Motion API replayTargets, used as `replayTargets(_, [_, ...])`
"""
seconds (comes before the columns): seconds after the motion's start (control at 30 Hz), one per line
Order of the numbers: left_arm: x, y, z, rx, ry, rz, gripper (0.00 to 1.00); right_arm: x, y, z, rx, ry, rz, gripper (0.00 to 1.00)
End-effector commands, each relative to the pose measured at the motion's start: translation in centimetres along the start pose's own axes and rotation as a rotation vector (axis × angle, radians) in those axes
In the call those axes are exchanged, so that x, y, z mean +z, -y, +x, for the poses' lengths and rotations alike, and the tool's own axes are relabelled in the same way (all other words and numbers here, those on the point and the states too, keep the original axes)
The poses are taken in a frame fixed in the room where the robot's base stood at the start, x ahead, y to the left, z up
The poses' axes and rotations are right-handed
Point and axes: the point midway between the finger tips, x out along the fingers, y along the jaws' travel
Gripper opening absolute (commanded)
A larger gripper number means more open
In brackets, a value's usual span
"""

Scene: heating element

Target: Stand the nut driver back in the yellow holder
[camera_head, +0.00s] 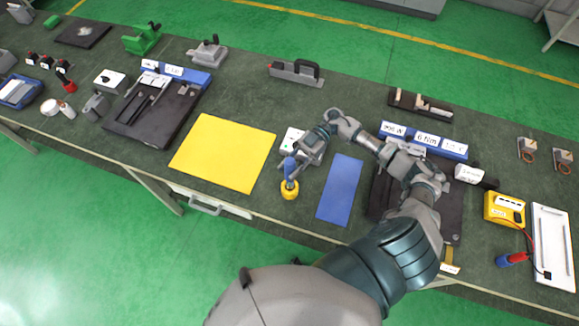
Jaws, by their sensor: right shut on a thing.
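The nut driver (289,168) shows as a blue handle standing roughly upright. The yellow holder (290,190) is a small round piece on the green table, directly under the handle in this view. My right gripper (295,161) is shut on the nut driver, reaching it from the right and behind. The lower end of the nut driver meets the holder's opening in the picture; I cannot tell how deep it sits. The gripper's fingertips are small and partly hidden by the handle. My left gripper is not in view.
A yellow mat (223,152) lies left of the holder and a blue mat (340,190) lies right of it. A white box (292,138) stands just behind the gripper. Dark fixture boards (150,115) stand farther left, and a yellow device (504,209) lies at right. The table's front edge is close.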

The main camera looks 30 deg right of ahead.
Motion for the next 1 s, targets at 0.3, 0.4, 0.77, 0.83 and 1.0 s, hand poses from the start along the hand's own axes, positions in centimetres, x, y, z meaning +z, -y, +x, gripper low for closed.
replayTargets(0.3, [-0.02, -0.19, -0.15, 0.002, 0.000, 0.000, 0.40, -0.12, 0.03, -0.23, 0.000, -0.003, -0.003, 0.00])
replayTargets(0.4, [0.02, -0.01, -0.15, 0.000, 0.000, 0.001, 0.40, -0.09, 0.07, -0.33, 0.000, -0.004, -0.004, 0.00])
replayTargets(0.77, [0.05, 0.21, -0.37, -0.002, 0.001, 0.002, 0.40, -0.08, 0.15, -0.66, 0.001, -0.005, -0.003, 0.00])
replayTargets(0.83, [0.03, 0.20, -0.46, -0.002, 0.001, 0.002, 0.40, -0.07, 0.18, -0.78, 0.001, -0.005, -0.003, 0.00])
replayTargets(1.0, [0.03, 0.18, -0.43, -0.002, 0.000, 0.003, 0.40, -0.04, 0.16, -0.68, 0.001, -0.004, -0.003, 0.00])
